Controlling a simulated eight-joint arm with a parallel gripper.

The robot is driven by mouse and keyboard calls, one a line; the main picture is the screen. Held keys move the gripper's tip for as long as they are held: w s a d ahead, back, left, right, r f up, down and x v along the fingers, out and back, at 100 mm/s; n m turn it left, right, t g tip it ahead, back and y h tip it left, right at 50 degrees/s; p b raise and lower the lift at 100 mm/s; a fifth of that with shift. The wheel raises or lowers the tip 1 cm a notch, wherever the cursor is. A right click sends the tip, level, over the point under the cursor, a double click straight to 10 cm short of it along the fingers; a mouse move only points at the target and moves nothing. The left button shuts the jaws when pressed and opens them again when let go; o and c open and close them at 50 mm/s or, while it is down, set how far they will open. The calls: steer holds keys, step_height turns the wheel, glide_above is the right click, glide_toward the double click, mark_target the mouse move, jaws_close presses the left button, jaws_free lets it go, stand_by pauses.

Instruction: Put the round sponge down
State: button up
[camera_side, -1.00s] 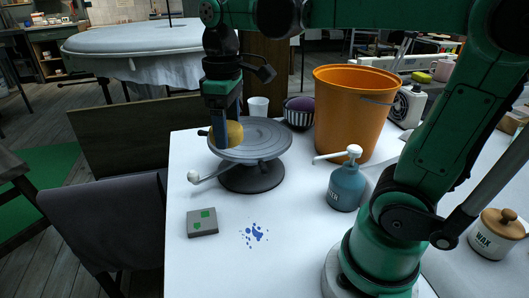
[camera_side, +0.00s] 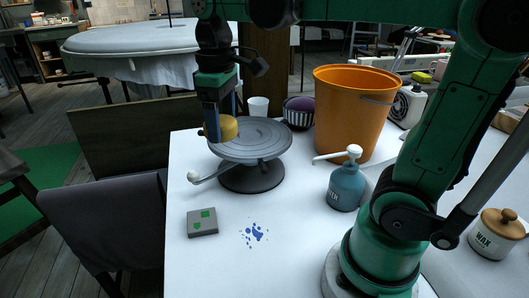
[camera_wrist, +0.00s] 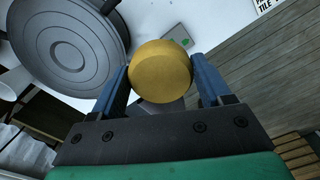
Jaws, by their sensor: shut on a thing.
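The round sponge (camera_side: 227,128) is a yellow, thick disc. My gripper (camera_side: 221,130) is shut on it and holds it by its sides. In the side view it overlaps the far left edge of the grey banding wheel (camera_side: 262,138). In the wrist view the sponge (camera_wrist: 160,72) sits between the two blue fingers of my gripper (camera_wrist: 160,80), and the wheel (camera_wrist: 68,45) lies to its left. The sponge looks raised and off the wheel's side, over the table edge. The exact gap below it cannot be told.
The white table (camera_side: 300,215) holds a grey block with green patches (camera_side: 202,222), blue paint spots (camera_side: 256,233), a teal pump bottle (camera_side: 345,188), an orange bucket (camera_side: 350,115), a white cup (camera_side: 258,107) and a wax jar (camera_side: 495,235).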

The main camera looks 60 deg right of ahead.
mark_target(237, 219)
steer(key=shift+s+d, duration=0.15)
steer(key=shift+s, duration=0.25)
steer(key=shift+n, duration=0.3)
step_height(237, 219, down, 20)
steer(key=shift+s+r, duration=0.1)
steer(key=o, duration=1.3)
step_height(237, 219, up, 13)
steer(key=s+a+m+t, duration=0.1)
steer(key=a+m+t, duration=0.1)
steer(key=t, duration=0.5)
steer(key=shift+a+m, duration=0.25)
steer(key=shift+m, duration=0.55)
